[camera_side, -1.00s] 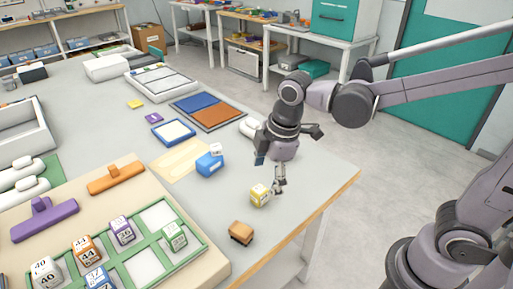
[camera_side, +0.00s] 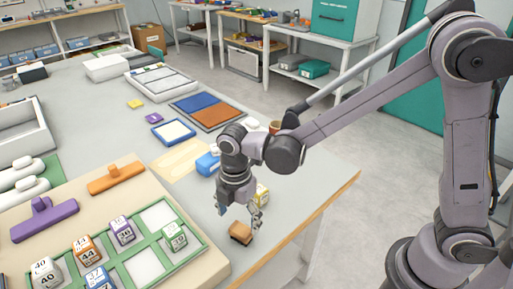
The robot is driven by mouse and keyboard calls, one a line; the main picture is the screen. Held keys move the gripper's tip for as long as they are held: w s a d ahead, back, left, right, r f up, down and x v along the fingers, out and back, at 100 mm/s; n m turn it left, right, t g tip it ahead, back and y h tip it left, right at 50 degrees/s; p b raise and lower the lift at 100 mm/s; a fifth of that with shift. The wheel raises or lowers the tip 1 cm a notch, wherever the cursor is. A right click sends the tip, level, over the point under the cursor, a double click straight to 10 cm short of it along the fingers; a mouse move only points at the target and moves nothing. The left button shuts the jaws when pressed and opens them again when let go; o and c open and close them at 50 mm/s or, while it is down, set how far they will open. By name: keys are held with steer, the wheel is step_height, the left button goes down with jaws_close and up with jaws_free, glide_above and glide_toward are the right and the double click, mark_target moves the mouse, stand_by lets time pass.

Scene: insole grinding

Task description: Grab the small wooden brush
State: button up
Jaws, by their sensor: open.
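The small wooden brush (camera_side: 240,233) lies on the grey table near its front right edge, with a dark underside. My gripper (camera_side: 239,213) points down just above and behind the brush, with one finger to its left and the other near its right side. It is open and nothing shows between its fingers. I cannot tell whether a finger touches the brush.
A yellow cube (camera_side: 262,195) stands close behind my gripper on the right. A board with a green frame (camera_side: 190,248) holding numbered cubes lies left of the brush. The table's wooden edge (camera_side: 300,232) is close on the right.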

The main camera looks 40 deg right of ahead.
mark_target(241, 229)
steer(key=shift+d+f, duration=0.15)
steer(key=shift+f, duration=1.25)
steer(key=shift+d+f, duration=0.1)
steer(key=shift+f, duration=1.25)
steer(key=c, duration=1.3)
